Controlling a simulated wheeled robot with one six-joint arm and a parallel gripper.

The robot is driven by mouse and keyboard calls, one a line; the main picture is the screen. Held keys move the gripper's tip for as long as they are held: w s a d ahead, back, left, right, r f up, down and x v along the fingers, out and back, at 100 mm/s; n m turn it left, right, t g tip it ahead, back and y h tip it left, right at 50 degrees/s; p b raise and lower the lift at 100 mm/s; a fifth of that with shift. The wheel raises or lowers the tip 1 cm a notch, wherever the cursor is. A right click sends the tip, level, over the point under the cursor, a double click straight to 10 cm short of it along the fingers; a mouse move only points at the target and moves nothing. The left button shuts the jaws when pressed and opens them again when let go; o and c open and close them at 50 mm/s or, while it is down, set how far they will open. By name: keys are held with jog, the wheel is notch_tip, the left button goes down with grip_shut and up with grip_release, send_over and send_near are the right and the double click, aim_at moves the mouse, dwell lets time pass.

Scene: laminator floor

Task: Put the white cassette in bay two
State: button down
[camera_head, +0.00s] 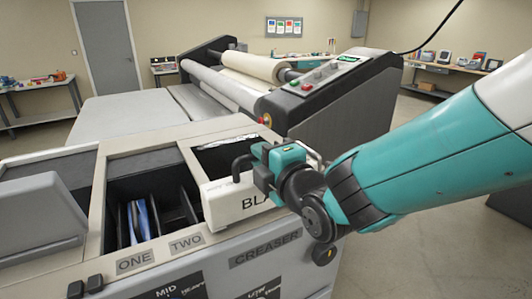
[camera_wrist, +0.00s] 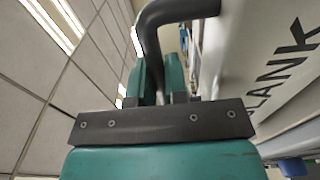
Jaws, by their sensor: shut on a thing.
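My gripper (camera_head: 268,165) is shut on the dark handle (camera_head: 241,166) of a white box lettered "BLA…" (camera_head: 228,203). The wrist view shows the curved handle (camera_wrist: 152,30) between my fingers and the lettering "LANK" on the white side (camera_wrist: 270,75). In the well, a thin blue and pale piece (camera_head: 146,220) stands upright among dark dividers, behind labels ONE (camera_head: 134,262) and TWO (camera_head: 187,243). No separate white cassette is clearly visible.
A grey raised lid (camera_head: 42,215) stands at the left of the machine top. A panel marked CREASER (camera_head: 265,248) is at the front right. Behind are the laminator rollers (camera_head: 222,88) and its control end (camera_head: 330,90). Free floor (camera_head: 440,240) shows at right.

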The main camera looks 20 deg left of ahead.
jog(key=shift+f, duration=0.3)
jog(key=shift+f+b, duration=0.2)
jog(key=shift+b, duration=0.1)
jog(key=c, duration=1.1)
grip_release()
jog(key=shift+r, duration=0.1)
